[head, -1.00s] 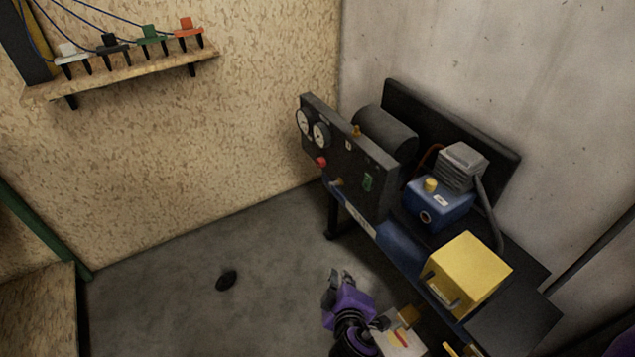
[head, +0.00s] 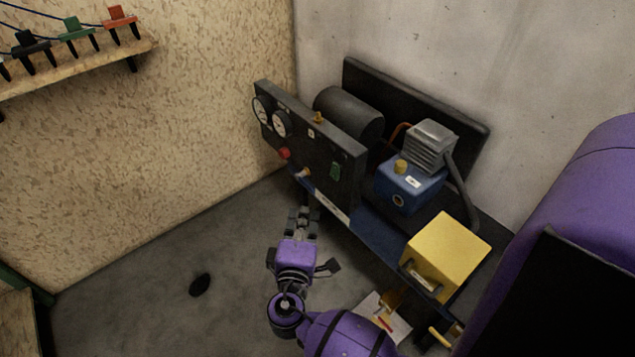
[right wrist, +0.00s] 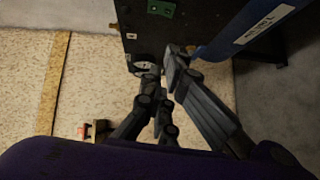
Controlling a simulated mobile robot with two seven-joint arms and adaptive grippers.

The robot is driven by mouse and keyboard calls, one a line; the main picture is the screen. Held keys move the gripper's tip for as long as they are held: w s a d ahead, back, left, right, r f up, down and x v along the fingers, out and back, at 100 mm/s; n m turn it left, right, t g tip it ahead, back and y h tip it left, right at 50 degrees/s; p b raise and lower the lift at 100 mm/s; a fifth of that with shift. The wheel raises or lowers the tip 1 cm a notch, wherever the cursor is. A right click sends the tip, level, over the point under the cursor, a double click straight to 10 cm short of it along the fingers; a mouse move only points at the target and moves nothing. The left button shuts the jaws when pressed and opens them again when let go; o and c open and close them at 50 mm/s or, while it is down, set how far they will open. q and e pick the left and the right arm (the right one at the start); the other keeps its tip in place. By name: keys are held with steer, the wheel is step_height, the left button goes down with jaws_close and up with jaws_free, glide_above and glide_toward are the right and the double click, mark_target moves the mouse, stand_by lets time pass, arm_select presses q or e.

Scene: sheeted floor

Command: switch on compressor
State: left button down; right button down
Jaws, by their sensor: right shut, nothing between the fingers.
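The compressor stands against the grey wall in the head view, with a dark front panel (head: 315,150), a blue pump unit (head: 410,190) and a black cylinder (head: 350,115). The panel carries two round gauges (head: 271,117), a red knob (head: 284,153), a small brass fitting (head: 303,173) and a green switch (head: 335,171). The switch's position is too small to tell. My right gripper (head: 303,214) is shut and empty, below and in front of the panel. In the right wrist view its fingers (right wrist: 172,75) lie near the panel's edge; the green part (right wrist: 162,8) shows at the top. My left gripper is out of view.
A yellow box (head: 450,250) sits on the compressor bench to the right. A shelf (head: 90,70) with coloured clamps hangs at upper left. A black oval object (head: 200,285) lies on the otherwise clear floor (head: 130,290) at left.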

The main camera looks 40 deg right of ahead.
mark_target(335, 171)
arm_select(q)
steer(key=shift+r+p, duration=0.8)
steer(key=shift+p, duration=0.15)
arm_select(e)
steer(key=s+d+x, duration=0.1)
steer(key=d+x, duration=0.1)
steer(key=x, duration=1.1)
steer(key=shift+s+f, duration=0.15)
steer(key=shift+s, duration=0.25)
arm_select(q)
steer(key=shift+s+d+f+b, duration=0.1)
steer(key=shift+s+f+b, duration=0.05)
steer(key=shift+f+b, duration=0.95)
arm_select(e)
steer(key=shift+d+f+n+t, duration=0.3)
steer(key=shift+d, duration=0.1)
